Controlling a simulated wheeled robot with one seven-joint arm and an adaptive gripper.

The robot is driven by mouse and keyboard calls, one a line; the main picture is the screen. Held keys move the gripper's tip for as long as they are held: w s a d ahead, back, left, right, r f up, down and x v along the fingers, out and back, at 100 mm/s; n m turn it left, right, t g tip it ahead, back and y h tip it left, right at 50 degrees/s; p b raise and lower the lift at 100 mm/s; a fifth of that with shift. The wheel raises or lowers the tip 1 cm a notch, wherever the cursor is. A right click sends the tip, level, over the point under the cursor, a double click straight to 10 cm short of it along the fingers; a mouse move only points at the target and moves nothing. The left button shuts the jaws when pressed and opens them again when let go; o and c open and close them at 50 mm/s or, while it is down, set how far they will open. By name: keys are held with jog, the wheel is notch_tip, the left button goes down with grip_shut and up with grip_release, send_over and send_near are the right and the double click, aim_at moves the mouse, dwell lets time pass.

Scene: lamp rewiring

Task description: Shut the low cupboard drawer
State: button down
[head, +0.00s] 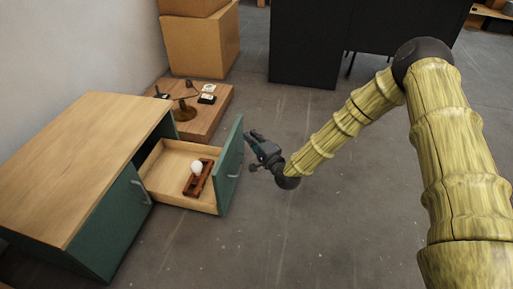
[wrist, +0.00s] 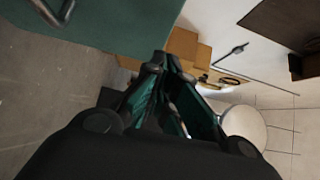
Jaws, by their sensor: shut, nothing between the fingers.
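The low cupboard (head: 85,165) has a wooden top and green fronts, and stands at the left in the head view. In the drawer lie a brown wooden holder (head: 199,180) and a white bulb (head: 196,167). My gripper (head: 252,136) is shut and empty, just to the right of the drawer front, near its upper edge; I cannot tell if it touches. In the wrist view the green front (wrist: 110,25) fills the upper left, beside my gripper (wrist: 160,65).
Behind the drawer a low wooden platform (head: 218,107) carries a dark lamp (head: 184,108) and small pale items (head: 207,94). Cardboard boxes (head: 200,45) stand behind it. A black panel (head: 305,50) stands farther back. The grey floor (head: 330,230) in front is clear.

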aim_at(237, 128)
jog(key=shift+w+a+b, duration=0.2)
jog(key=shift+a+b, duration=0.15)
jog(key=shift+a, duration=0.45)
jog(key=shift+w+a+b, duration=0.2)
jog(key=shift+a+b, duration=0.1)
jog(key=shift+a, duration=0.45)
